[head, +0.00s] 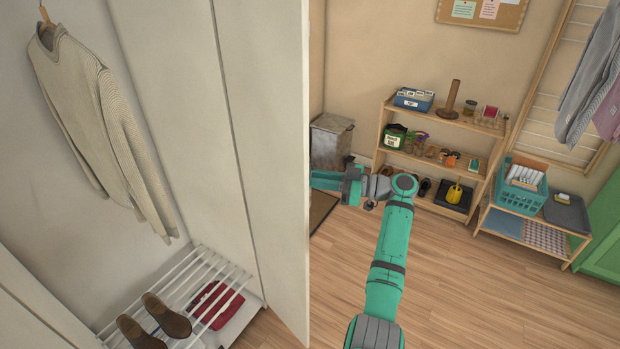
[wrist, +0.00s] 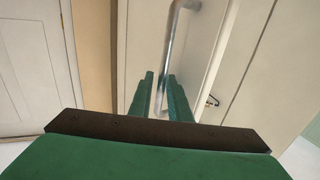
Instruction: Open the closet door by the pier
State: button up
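The tall white closet door (head: 268,130) stands in the middle of the head view, with its free edge toward the room. My gripper (head: 322,181) is at the far side of that edge, its tips partly hidden by the door. In the wrist view, a vertical metal bar handle (wrist: 179,40) runs down the pale door face. The green fingers of my gripper (wrist: 160,95) are close together, one on each side of the bar, and look shut on it. The exact contact is hard to see. A small lock or key (wrist: 212,101) shows on the panel to the right.
Left of the door, the closet interior shows a hanging sweater (head: 100,120) and a slatted rack (head: 190,295) with brown shoes. A wooden shelf (head: 432,150) and a low bench (head: 530,225) stand along the back wall. The wood floor (head: 450,285) right of my arm is clear.

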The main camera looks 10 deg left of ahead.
jog(key=d, duration=1)
jog(key=shift+s+d, duration=0.25)
jog(key=shift+d, duration=0.1)
jog(key=shift+a, duration=0.1)
